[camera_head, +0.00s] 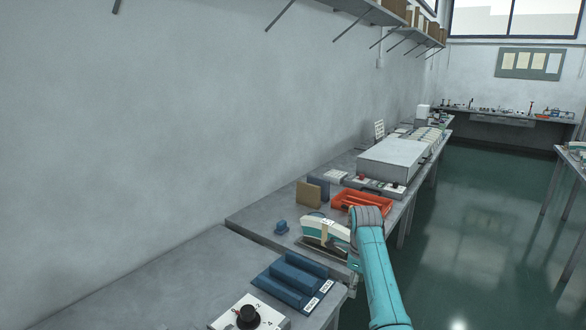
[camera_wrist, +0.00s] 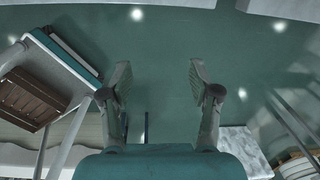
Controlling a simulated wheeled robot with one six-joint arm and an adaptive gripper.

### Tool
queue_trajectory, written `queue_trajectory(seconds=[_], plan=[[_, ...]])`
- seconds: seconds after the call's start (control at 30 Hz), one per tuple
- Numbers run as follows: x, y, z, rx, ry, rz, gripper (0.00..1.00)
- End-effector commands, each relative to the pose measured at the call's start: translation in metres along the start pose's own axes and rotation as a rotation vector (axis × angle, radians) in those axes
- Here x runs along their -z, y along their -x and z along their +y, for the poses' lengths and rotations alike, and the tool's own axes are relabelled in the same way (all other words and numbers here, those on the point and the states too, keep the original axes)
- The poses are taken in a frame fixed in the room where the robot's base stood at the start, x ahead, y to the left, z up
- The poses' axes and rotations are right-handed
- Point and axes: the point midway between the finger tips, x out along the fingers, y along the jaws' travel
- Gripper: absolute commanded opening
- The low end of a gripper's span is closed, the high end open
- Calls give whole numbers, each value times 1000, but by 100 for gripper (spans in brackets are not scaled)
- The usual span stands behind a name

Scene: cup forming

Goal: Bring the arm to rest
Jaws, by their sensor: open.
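My arm (camera_head: 378,270) is teal with a grey joint and reaches up at the front edge of the long bench in the head view. The fingers of my gripper are not clearly seen there. In the wrist view my gripper (camera_wrist: 158,78) is open, its two fingers wide apart. Nothing is between them except the green floor (camera_wrist: 160,45) far below.
On the bench are a blue block holder (camera_head: 290,278), an orange tray (camera_head: 360,200), a small blue piece (camera_head: 281,227) and a large grey box (camera_head: 393,158). A brown slatted object (camera_wrist: 30,98) shows left in the wrist view. Open floor (camera_head: 470,220) lies right of the bench.

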Motion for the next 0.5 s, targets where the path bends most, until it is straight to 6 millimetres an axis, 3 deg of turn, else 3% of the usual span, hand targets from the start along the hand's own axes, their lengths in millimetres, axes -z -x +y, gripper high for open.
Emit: queue_trajectory(seconds=[0.27,0.5], plan=[[10,-71,18,61,121,-31,62],[31,-157,54,160,299,-64,62]])
